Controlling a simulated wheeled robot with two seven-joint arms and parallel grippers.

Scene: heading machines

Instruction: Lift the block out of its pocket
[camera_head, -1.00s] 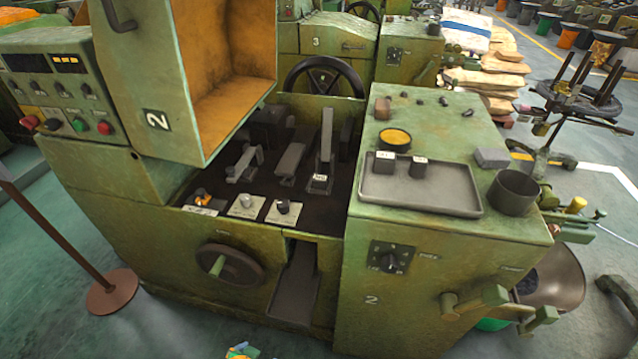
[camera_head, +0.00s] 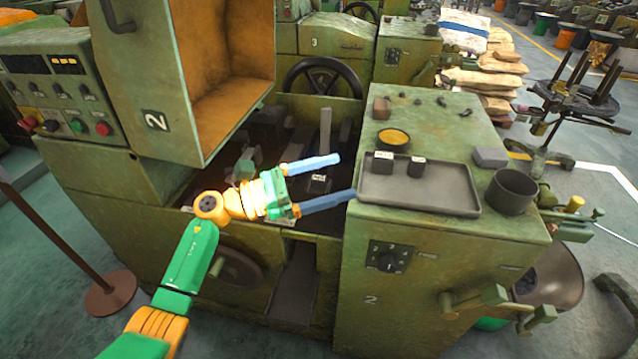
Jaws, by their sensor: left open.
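My left gripper (camera_head: 346,176) reaches in from the lower left over the machine's dark open bay. Its two blue fingers are spread apart, point right and hold nothing. A small dark block with a white label (camera_head: 318,184) sits low in the bay and shows between the fingers in the picture. The gripper appears to be above it, not touching. I cannot make out the pocket's walls around it. Two more small dark labelled blocks, one on the left (camera_head: 383,161) and one on the right (camera_head: 416,167), stand on the grey tray (camera_head: 440,197). My right gripper is not in view.
The green cabinet top right of the bay also holds a dark cup (camera_head: 513,191), a round yellow-topped tin (camera_head: 394,139) and a grey block (camera_head: 490,157). The raised orange-lined guard (camera_head: 235,105) stands left and behind. A black handwheel (camera_head: 322,77) is at the back.

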